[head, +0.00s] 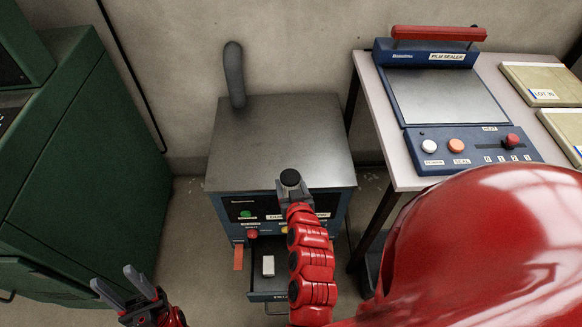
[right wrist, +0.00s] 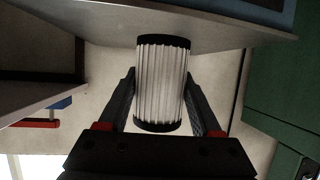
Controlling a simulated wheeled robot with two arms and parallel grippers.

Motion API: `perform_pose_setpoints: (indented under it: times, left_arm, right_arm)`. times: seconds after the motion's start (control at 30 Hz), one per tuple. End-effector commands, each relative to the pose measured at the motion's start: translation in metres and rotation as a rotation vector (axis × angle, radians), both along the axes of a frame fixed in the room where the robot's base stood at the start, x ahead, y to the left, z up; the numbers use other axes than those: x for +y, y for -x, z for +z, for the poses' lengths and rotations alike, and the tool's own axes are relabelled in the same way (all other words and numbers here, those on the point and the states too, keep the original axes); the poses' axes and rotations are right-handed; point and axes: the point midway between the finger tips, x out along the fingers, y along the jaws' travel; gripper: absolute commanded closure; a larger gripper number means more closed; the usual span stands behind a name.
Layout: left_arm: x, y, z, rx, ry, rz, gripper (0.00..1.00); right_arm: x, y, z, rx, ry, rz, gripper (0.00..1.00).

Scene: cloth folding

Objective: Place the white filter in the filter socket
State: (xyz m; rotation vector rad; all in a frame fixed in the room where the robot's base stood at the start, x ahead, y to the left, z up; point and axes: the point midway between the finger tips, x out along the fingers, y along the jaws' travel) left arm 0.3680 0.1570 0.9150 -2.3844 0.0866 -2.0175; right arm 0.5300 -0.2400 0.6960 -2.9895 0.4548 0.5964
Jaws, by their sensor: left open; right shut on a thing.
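The white filter (right wrist: 160,84) is a pleated cylinder with black end caps, seen in the right wrist view between the fingers of my right gripper (right wrist: 163,95). In the head view only its dark round end (head: 290,178) shows clearly. My right gripper (head: 291,192) is shut on the filter, in front of the blue-grey machine (head: 283,140). My left gripper (head: 127,284) is open and empty at the lower left, apart from the machine. I cannot make out the filter socket; my right arm hides part of the machine's front.
An open drawer (head: 258,284) at the machine's lower front holds a small white block (head: 268,266). An orange lever (head: 238,257) sticks out on its left. A green cabinet (head: 95,150) stands left. A table (head: 372,95) with a film sealer (head: 440,95) stands right.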

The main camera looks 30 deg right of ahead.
Motion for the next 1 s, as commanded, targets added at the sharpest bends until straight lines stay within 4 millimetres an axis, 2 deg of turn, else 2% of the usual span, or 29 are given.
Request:
perform_pose_setpoints:
  times: [0.07,0.13,0.33,0.5,0.83,0.93,1.0]
  left_arm:
    - [0.000,0.000,0.005,0.000,0.000,0.000,0.50]
    - [0.000,0.000,0.016,0.000,0.000,0.000,0.50]
    - [0.000,0.000,0.058,0.000,0.000,0.000,0.50]
    - [0.000,0.000,0.074,0.000,0.000,0.000,0.50]
    - [0.000,0.000,0.072,0.000,0.000,0.000,0.50]
    - [0.000,0.000,0.064,0.000,0.000,0.000,0.50]
    - [0.000,0.000,0.056,0.000,0.000,0.000,0.50]
  right_arm:
    - [0.005,0.006,0.004,0.001,0.000,0.007,0.92]
    - [0.010,0.007,0.017,-0.002,0.000,0.027,0.92]
    - [0.041,-0.001,0.075,-0.013,0.001,0.177,0.92]
    - [0.066,-0.004,0.096,-0.004,0.004,0.284,0.92]
    - [0.070,-0.004,0.094,0.000,0.003,0.302,0.92]
    - [0.059,-0.007,0.080,0.000,0.000,0.269,0.92]
    - [0.044,-0.011,0.062,0.002,-0.002,0.225,0.92]
